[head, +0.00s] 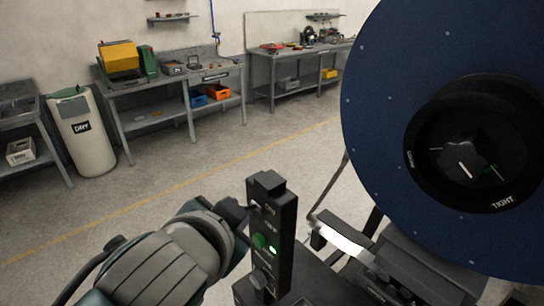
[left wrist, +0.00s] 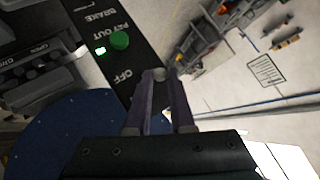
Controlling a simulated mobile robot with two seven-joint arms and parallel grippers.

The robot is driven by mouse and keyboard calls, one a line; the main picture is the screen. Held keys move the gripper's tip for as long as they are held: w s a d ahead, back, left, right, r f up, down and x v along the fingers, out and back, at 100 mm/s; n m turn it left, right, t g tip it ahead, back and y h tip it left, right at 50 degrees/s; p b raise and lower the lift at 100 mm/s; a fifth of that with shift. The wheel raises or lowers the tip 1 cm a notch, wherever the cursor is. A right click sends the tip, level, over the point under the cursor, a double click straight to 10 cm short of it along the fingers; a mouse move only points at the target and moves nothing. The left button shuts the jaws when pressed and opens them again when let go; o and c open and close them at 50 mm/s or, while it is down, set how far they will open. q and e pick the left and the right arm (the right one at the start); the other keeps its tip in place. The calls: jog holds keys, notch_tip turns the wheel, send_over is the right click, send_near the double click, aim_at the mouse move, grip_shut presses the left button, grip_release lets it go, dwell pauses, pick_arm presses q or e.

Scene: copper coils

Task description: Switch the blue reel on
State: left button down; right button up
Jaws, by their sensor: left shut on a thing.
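The large blue reel (head: 400,70) stands upright at the right, with a black hub dial (head: 465,160) marked TIGHT. Left of it is a black upright control panel (head: 286,215) with a green button (head: 259,241) and a lit green lamp (head: 272,250). My left gripper (head: 247,208) is at the panel's upper left side. In the left wrist view its two fingers (left wrist: 160,90) are shut on a small grey knob (left wrist: 159,74) beside the OFF label. PAY OUT and BRAKE labels sit further along the panel. The reel's edge (left wrist: 60,135) also shows there. My right gripper is out of view.
A grey machine body (head: 345,285) lies below the panel and reel. Workbenches (head: 185,85) and a white DIRT bin (head: 82,130) stand far back along the wall. The floor left of the panel is open, with a yellow line.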

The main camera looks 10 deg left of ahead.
pick_arm(q)
jog(key=shift+r, duration=0.1)
dwell(0.4)
jog(key=c, duration=0.8)
grip_release()
jog(key=shift+o, duration=0.2)
jog(key=v, duration=0.9)
jog(key=shift+s+r+b, duration=0.3)
jog(key=shift+b, duration=0.1)
